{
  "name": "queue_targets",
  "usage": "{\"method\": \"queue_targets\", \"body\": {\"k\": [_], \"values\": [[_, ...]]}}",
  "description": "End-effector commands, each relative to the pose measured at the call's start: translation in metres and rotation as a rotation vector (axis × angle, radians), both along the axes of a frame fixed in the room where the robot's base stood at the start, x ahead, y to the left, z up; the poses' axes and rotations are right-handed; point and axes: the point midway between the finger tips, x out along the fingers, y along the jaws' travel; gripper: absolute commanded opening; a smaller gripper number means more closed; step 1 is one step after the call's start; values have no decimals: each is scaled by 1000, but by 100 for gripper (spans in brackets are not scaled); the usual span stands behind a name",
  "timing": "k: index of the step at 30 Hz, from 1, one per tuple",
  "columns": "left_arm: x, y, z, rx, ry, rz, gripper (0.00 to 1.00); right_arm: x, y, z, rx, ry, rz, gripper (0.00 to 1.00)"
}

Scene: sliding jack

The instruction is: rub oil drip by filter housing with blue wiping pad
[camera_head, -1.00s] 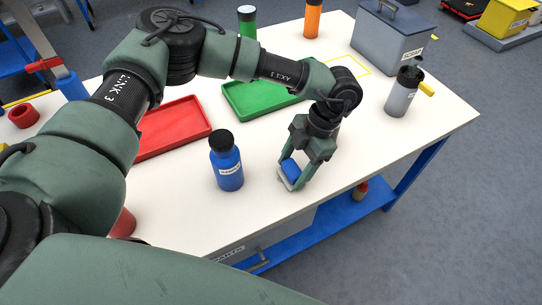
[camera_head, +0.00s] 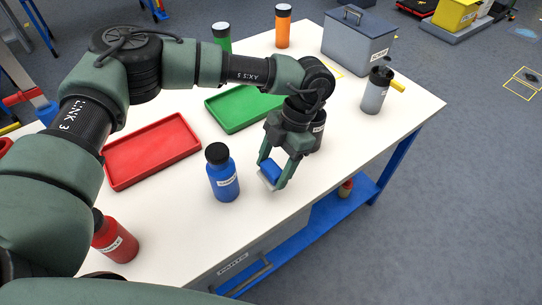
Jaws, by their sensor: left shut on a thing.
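My left gripper (camera_head: 271,176) points down over the front right part of the white table (camera_head: 323,160). It is shut on the blue wiping pad (camera_head: 272,171), which shows between its fingers with a pale underside. I cannot tell whether the pad touches the table. A blue bottle (camera_head: 223,178) with a black cap stands upright just left of the gripper. I cannot make out an oil drip or a filter housing. My right gripper is not in view.
A red tray (camera_head: 152,152) and a green tray (camera_head: 228,116) lie on the table. A red bottle (camera_head: 116,243) stands at the front left. A grey box (camera_head: 352,40), a grey bottle (camera_head: 375,92) and an orange bottle (camera_head: 283,27) stand toward the back.

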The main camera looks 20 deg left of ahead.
Motion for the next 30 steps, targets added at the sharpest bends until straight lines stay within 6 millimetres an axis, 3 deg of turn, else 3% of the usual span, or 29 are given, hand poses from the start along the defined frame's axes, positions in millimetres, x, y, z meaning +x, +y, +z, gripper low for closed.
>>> {"method": "queue_targets", "body": {"k": [9,26,30], "values": [[3,-4,27,0,-1,1,25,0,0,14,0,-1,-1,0],[3,-4,27,0,0,0,25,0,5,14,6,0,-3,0],[1,-6,30,0,0,-104,25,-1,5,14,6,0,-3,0]]}}
